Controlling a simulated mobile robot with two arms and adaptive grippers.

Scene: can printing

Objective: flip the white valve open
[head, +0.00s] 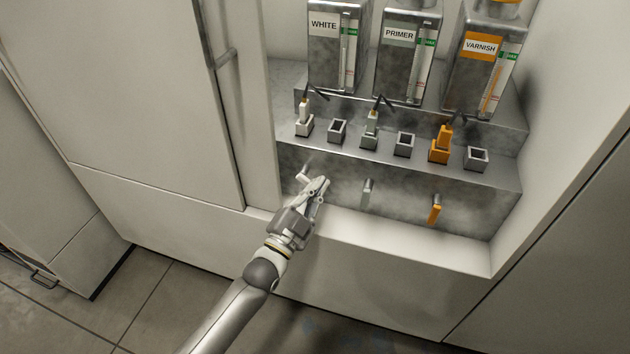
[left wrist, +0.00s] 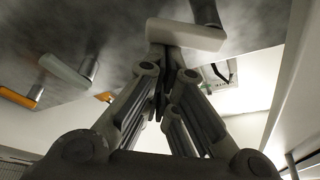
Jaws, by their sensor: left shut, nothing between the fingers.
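The white valve (head: 303,175) is a short pale handle on the front of the metal step, below the tank labelled WHITE (head: 331,45). In the left wrist view the white valve handle (left wrist: 186,34) lies across the top, with its metal stem near its right end. My left gripper (head: 323,183) is shut and empty, just right of the handle in the head view. In the wrist view its closed fingertips (left wrist: 163,58) are just below the handle; I cannot tell whether they touch it. My right gripper is not in view.
The grey valve (head: 367,190) and orange valve (head: 435,210) are to the right on the same face. Tanks labelled PRIMER (head: 405,50) and VARNISH (head: 486,55) stand above. Several small holders line the step. A cabinet wall (head: 575,150) bounds the right.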

